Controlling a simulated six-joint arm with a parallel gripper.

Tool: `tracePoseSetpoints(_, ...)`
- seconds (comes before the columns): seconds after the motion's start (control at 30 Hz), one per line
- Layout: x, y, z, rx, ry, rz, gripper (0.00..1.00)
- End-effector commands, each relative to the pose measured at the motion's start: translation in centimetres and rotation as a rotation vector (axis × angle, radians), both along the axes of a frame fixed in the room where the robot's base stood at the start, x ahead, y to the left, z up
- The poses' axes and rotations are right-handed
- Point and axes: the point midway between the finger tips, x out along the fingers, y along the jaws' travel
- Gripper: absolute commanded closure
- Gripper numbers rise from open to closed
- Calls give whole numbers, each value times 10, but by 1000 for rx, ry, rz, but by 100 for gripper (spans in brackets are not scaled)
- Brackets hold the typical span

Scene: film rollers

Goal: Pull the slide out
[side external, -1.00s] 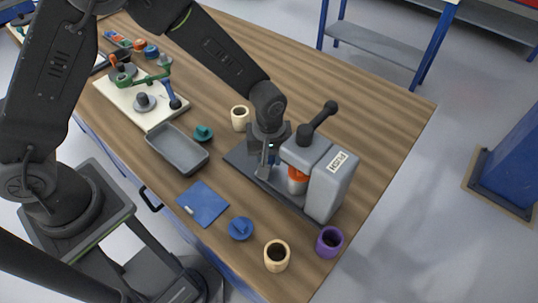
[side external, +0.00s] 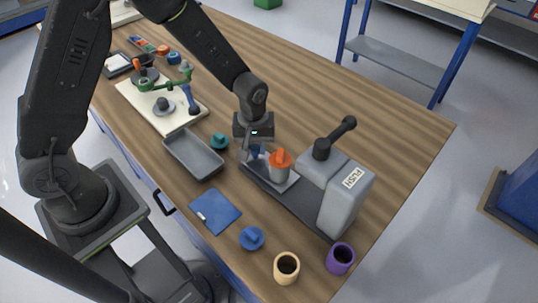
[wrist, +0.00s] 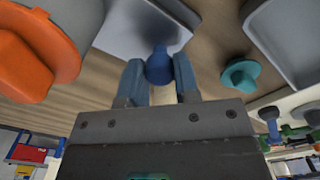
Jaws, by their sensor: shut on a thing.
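The slide (side external: 288,186) is a light grey plate that sits out from the grey press (side external: 345,195), on its dark base (side external: 300,208). A grey container (side external: 279,174) with an orange top (side external: 280,158) stands on the slide. My gripper (side external: 255,151) is at the slide's outer end. In the wrist view its blue fingers (wrist: 160,82) are shut on the slide's blue knob (wrist: 160,65). There the slide (wrist: 135,32) shows beyond the knob, and the orange top (wrist: 38,55) is at the left. The knob is partly hidden in the side view.
A grey tray (side external: 193,155) and a teal knobbed piece (side external: 219,141) lie close to my gripper. A blue mat (side external: 215,211), a blue knobbed piece (side external: 251,238), a cream cup (side external: 286,267) and a purple cup (side external: 340,258) are in front. The back right table is clear.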

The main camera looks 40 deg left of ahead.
Motion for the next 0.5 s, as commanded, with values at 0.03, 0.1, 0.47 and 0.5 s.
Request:
tracePoseSetpoints(0.03,1,4,0,2,-4,1,100)
tracePoseSetpoints(0.1,1,6,0,2,-4,0,100)
tracePoseSetpoints(0.47,0,6,0,4,-1,0,57)
tracePoseSetpoints(0.5,0,6,0,4,-1,-1,54)
